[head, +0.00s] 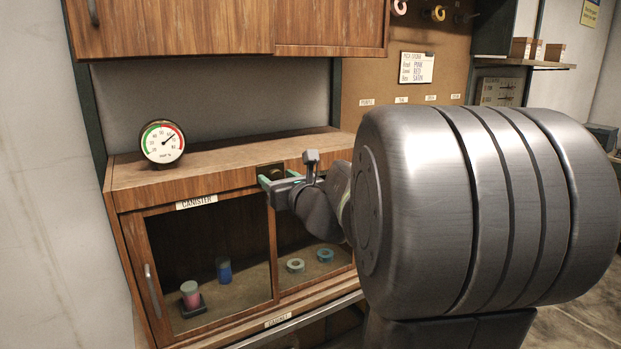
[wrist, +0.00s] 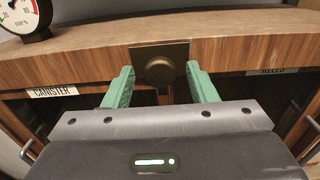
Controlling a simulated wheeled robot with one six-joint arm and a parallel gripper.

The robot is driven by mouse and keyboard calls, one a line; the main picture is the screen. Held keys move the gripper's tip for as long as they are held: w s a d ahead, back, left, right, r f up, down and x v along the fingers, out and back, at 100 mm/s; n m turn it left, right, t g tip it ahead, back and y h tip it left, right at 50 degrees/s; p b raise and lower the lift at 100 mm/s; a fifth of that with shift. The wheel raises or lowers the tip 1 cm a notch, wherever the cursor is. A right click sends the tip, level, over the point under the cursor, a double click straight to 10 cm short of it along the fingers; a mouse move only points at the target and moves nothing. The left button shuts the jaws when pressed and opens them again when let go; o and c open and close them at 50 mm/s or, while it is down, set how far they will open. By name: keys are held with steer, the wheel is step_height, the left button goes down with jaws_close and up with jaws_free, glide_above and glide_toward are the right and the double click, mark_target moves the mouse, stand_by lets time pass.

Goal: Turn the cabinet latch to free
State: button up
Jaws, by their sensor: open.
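The cabinet latch (wrist: 160,70) is a dark bronze square plate with a round knob, on the wooden front edge between the two cabinet doors. In the wrist view it sits centred between my gripper's fingers. My gripper (wrist: 158,90) has two green fingers, open, one on each side of the knob and apart from it. Below the knob a short part shows, partly hidden by the gripper body. In the head view the latch plate (head: 270,170) is partly behind my gripper (head: 276,180). The cabinet's left glass door (head: 210,250) is closed.
A dial gauge (head: 162,142) stands on the cabinet top at the left. Behind the glass are a pink canister (head: 190,293), a blue one (head: 224,270) and tape rolls (head: 295,265). Labels read CANISTER (wrist: 52,91) and REELS (wrist: 272,71). An upper cabinet (head: 180,25) hangs above.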

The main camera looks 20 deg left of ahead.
steer(key=shift+w+a, duration=0.1)
steer(key=shift+w, duration=0.05)
steer(key=c, duration=1)
steer(key=shift+o, duration=0.2)
steer(key=shift+f+n+b, duration=0.1)
steer(key=shift+n+b, duration=7.15)
steer(key=shift+n, duration=1.85)
